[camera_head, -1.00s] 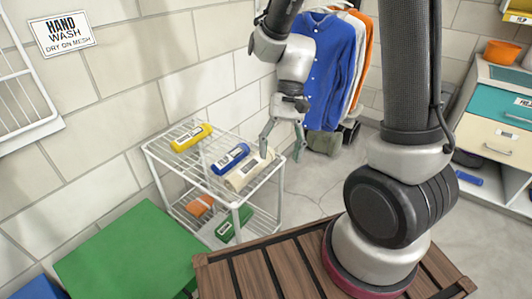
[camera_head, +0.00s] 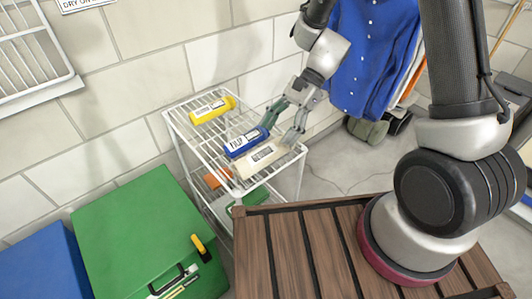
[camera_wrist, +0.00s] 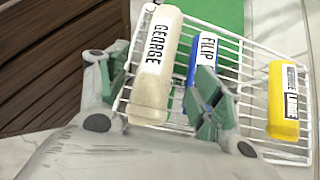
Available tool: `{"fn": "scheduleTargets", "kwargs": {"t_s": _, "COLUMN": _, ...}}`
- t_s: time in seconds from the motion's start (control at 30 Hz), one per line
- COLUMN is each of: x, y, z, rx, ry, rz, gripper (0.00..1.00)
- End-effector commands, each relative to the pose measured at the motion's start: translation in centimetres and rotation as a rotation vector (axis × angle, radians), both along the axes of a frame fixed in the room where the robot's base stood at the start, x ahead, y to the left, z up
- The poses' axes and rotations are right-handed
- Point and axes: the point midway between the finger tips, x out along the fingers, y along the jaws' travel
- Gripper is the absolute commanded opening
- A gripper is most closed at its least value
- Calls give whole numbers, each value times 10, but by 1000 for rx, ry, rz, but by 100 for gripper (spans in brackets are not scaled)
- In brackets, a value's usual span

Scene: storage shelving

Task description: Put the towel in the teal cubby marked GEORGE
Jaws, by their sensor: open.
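A cream rolled towel (camera_head: 262,158) marked GEORGE lies on the top of the white wire rack. It also shows in the wrist view (camera_wrist: 155,75). A blue rolled towel (camera_head: 246,142) marked FILIP lies right beside it. A yellow rolled towel (camera_head: 212,110) is farther along the same shelf. My gripper (camera_head: 282,126) is open over the rack's right end. In the wrist view my gripper (camera_wrist: 160,88) has one finger left of the cream towel and the other overlapping the blue one. Whether the fingers touch either towel is unclear. The teal cubby is not in view now.
The wire rack (camera_head: 176,122) stands against the tiled wall, with orange (camera_head: 217,177) and green (camera_head: 250,197) items on its lower shelf. A green bin (camera_head: 130,220) and a blue bin (camera_head: 42,265) stand left. Shirts (camera_head: 365,55) hang behind.

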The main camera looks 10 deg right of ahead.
Motion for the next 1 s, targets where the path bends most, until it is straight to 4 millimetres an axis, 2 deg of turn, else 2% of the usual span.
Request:
{"fn": "scheduleTargets", "kwargs": {"t_s": 0.4, "x": -19, "y": 32, "z": -46, "rx": -1, "ry": 1, "rz": 3, "gripper": 66}}
{"fn": "scheduleTargets", "kwargs": {"t_s": 0.7, "x": -22, "y": 36, "z": -51, "rx": 0, "ry": -2, "rz": 3, "gripper": 66}}
{"fn": "scheduleTargets", "kwargs": {"t_s": 0.73, "x": -22, "y": 36, "z": -51, "rx": 0, "ry": -2, "rz": 3, "gripper": 64}}
{"fn": "scheduleTargets", "kwargs": {"t_s": 0.9, "x": -22, "y": 36, "z": -51, "rx": 0, "ry": -2, "rz": 3, "gripper": 33}}
{"fn": "scheduleTargets", "kwargs": {"t_s": 1.0, "x": -22, "y": 36, "z": -51, "rx": 0, "ry": -2, "rz": 3, "gripper": 20}}
